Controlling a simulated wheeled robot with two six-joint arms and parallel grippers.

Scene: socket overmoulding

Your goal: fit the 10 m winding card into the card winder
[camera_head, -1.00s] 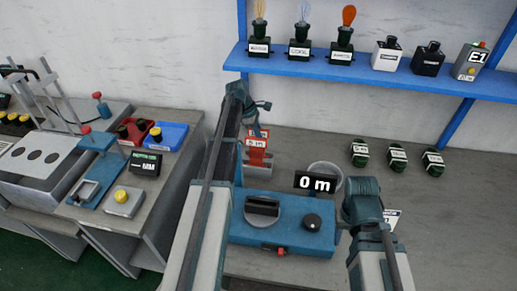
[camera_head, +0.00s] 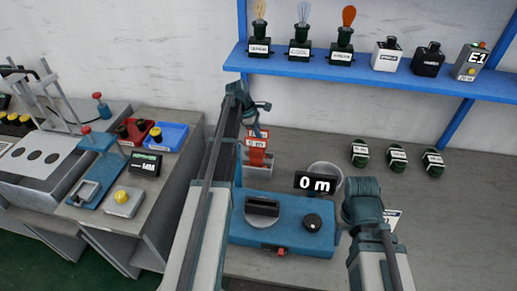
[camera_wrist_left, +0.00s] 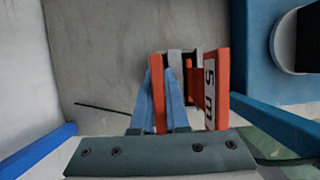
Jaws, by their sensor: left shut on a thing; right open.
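The card winder (camera_head: 315,238) is a blue box on the bench with a dark slotted spindle (camera_head: 262,207), a black knob and a display reading 0 m. My left gripper (camera_head: 255,128) is behind it, at a small grey rack. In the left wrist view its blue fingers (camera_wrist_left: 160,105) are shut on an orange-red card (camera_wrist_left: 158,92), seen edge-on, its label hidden. A red card marked 5 m (camera_wrist_left: 215,90) stands just beside it; it also shows in the head view (camera_head: 257,157). My right gripper (camera_head: 363,203) is right of the winder, its fingertips hidden.
A grey round container (camera_head: 325,172) stands behind the display. Several dark green labelled parts (camera_head: 397,158) lie at the right. A blue shelf (camera_head: 370,68) with lamps and sockets hangs above. The bench (camera_head: 460,220) at the right is mostly clear.

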